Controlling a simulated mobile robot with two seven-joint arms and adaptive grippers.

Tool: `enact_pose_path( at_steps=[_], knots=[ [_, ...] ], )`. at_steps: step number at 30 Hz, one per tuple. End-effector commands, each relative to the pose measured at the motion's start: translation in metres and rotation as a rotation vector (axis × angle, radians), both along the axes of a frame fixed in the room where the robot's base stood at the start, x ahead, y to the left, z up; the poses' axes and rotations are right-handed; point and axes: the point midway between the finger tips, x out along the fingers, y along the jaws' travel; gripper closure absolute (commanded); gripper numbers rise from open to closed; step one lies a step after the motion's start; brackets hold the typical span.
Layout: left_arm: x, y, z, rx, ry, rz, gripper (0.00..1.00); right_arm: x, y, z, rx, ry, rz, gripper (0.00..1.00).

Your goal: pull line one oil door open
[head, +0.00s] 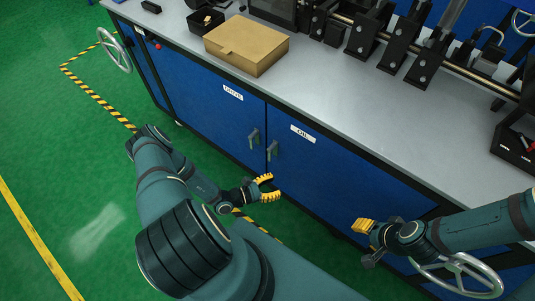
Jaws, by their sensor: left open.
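The blue oil door (345,178) carries a white OIL label (302,133) and looks closed, flush with the cabinet front. Its grey upright handle (272,151) is near the door's left edge. My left gripper (271,188) has yellow fingers, spread open and empty. It shows just below the oil handle in the picture, apart from it. My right gripper (364,226) is in front of the lower right part of the cabinet, away from the handle. Its yellow fingers show from an angle that hides whether they are apart.
The blue drive door (205,105) with its own handle (254,138) is just left of the oil door. A cardboard box (246,46) and black machinery stand on the grey worktop (330,95). Handwheels show at left (113,50) and lower right (455,277). Green floor at left is clear.

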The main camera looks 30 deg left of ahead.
Motion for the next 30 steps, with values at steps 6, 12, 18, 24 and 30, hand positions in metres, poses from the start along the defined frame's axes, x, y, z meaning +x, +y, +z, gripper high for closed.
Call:
enact_pose_path(
  at_steps=[6,12,18,24,30],
  knots=[
    [-0.012,0.085,-0.041,-0.042,-0.057,0.452,0.54,-0.001,0.0,-0.012,0.0,0.002,0.003,0.53],
    [-0.011,0.102,-0.046,-0.039,-0.073,0.538,0.54,-0.001,0.0,-0.014,0.0,0.003,0.003,0.53],
    [0.019,0.098,-0.046,-0.04,-0.074,0.531,0.54,0.0,0.0,-0.019,0.0,0.001,0.003,0.53],
    [0.059,0.095,-0.047,-0.04,-0.074,0.53,0.54,0.001,0.0,-0.026,-0.001,-0.003,0.002,0.53],
    [0.094,0.092,-0.046,-0.041,-0.072,0.53,0.54,0.003,0.0,-0.033,-0.001,-0.007,0.001,0.53]
  ],
)
